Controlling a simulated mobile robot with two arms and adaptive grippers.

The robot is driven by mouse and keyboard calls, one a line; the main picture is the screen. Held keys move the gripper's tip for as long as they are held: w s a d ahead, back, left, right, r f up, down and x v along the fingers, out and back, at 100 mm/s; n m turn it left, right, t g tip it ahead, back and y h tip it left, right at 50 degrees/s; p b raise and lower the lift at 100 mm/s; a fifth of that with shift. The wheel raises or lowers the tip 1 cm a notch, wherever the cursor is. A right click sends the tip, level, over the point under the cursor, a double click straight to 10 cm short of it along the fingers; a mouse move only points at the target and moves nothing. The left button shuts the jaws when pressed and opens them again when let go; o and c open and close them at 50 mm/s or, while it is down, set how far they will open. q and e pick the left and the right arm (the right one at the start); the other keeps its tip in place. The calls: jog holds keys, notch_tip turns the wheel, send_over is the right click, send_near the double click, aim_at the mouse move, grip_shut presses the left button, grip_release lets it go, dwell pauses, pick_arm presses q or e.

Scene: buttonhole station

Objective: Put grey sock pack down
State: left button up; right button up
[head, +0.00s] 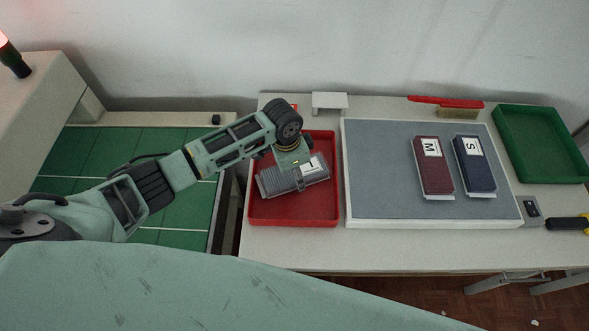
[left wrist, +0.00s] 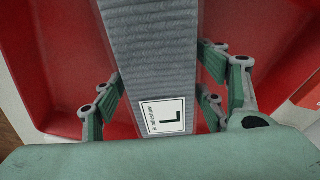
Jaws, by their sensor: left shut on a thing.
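The grey sock pack (head: 280,181) has a white label with the letter L. It is in or just over the red tray (head: 262,216) in the head view; I cannot tell whether it touches the tray floor. My left gripper (head: 298,174) is shut on the grey sock pack, coming down from above. In the left wrist view the grey sock pack (left wrist: 150,60) lies between the fingers of my left gripper (left wrist: 160,95), with the red tray (left wrist: 240,25) behind it. My right gripper is not in view.
A grey mat (head: 380,165) right of the red tray holds a maroon pack (head: 431,172) marked M and a navy pack (head: 473,172) marked S. A green tray (head: 540,175) stands at the far right. A red-handled brush (head: 458,113) lies at the back.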

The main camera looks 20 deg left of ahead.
aim_at(290, 173)
pick_arm(q)
jog(key=shift+f, duration=0.15)
jog(key=o, duration=1.2)
jog(key=shift+o, duration=0.3)
notch_tip(290, 173, up, 12)
jog(key=a+b, duration=0.1)
jog(key=shift+s, duration=0.45)
jog(key=shift+s, duration=0.1)
